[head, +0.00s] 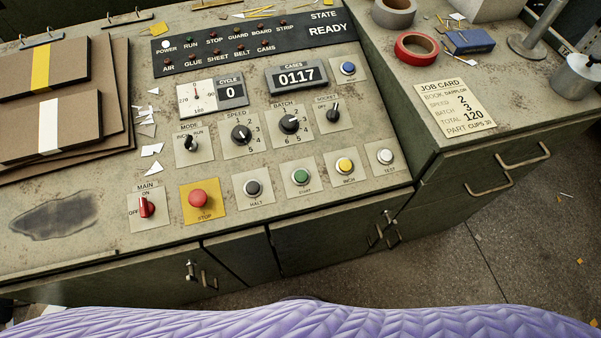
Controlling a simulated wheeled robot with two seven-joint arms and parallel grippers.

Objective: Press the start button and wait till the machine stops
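The green start button (301,177) sits on its plate in the lower button row, between the dark halt button (253,187) and the yellow inch button (345,165). The machine panel (220,145) shows its state display (326,23) reading READY. The POWER lamp (166,45) is lit white; the RUN lamp (190,41) looks dark green. The cases counter (297,76) reads 0117 and the cycle counter (231,92) reads 0. The red main switch (147,207) is at the lower left. Neither of my grippers is in view.
A red stop button (199,198) on a yellow plate is left of the halt button. Stacked boards (60,110) lie at the left. A job card (455,107), tape rolls (416,47) and a blue box (467,41) lie on the right-hand surface. Paper scraps are scattered about.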

